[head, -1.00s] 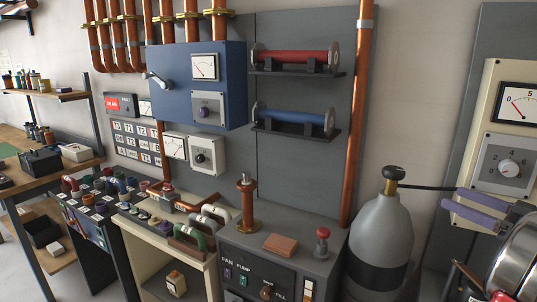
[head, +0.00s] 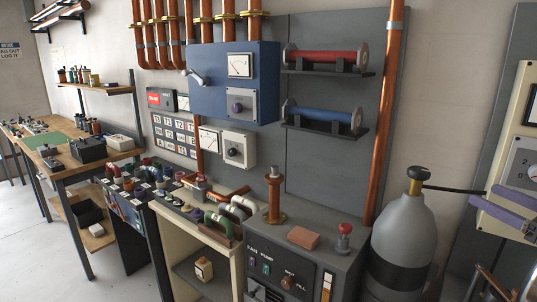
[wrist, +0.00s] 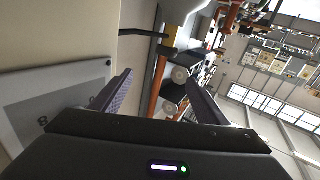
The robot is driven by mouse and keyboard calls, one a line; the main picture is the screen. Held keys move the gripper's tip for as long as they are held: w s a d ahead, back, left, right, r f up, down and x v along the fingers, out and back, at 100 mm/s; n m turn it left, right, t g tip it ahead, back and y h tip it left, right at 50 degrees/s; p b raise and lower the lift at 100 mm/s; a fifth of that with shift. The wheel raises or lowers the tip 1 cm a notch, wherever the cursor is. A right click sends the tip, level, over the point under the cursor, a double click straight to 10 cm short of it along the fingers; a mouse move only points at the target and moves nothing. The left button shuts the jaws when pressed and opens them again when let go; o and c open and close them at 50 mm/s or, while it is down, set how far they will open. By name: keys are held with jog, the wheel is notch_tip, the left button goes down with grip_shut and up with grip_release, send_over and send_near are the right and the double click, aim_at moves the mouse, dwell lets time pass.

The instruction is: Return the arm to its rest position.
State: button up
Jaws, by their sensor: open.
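My gripper (head: 484,197) shows at the right edge of the head view, its two purple fingers spread apart and empty. It points left, in front of a cream panel with a dial (head: 521,165) and to the right of a grey gas cylinder (head: 402,235). In the wrist view my gripper (wrist: 160,88) has its fingers wide apart with nothing between them. A pale panel with a grey label (wrist: 50,105) lies on the left of that view, near the left finger; I cannot tell the gap. Most of my arm is outside the head view.
A dark hose (head: 455,188) runs from the cylinder's valve toward the gripper. A console (head: 285,255) with a red knob, a blue cabinet (head: 215,90) and copper pipes (head: 385,110) stand along the wall. Benches line the left, with clear floor (head: 40,235) in front.

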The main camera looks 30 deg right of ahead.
jog(key=w+a+r+m+h, duration=0.1)
jog(key=w+a+r+h, duration=0.25)
jog(key=w, duration=0.55)
jog(key=w+a+r+h, duration=0.2)
jog(key=w+r, duration=0.3)
jog(key=w, duration=0.3)
jog(key=w+a+m+g+h, duration=0.3)
jog(key=w+a, duration=0.5)
jog(key=a, duration=0.5)
jog(key=s+a+f+g+y, duration=0.25)
jog(key=a+f, duration=0.45)
jog(key=a, duration=0.4)
jog(key=s+a+f+g+y, duration=0.1)
jog(key=s+a+f+g, duration=0.2)
jog(key=a+f, duration=0.55)
jog(key=s+a+f+n+g+y, duration=0.2)
jog(key=s+a+f, duration=0.2)
jog(key=a, duration=0.6)
jog(key=s+a+f+n+g+y, duration=0.1)
jog(key=s+a+f+g+y, duration=0.1)
jog(key=s+a+f, duration=0.3)
jog(key=s+a+y, duration=0.1)
jog(key=s+a, duration=0.3)
jog(key=a, duration=0.1)
jog(key=shift+s+a+n+y, duration=0.25)
jog(key=shift+a+n+y, duration=0.05)
jog(key=shift+n, duration=0.1)
jog(key=shift+c, duration=0.6)
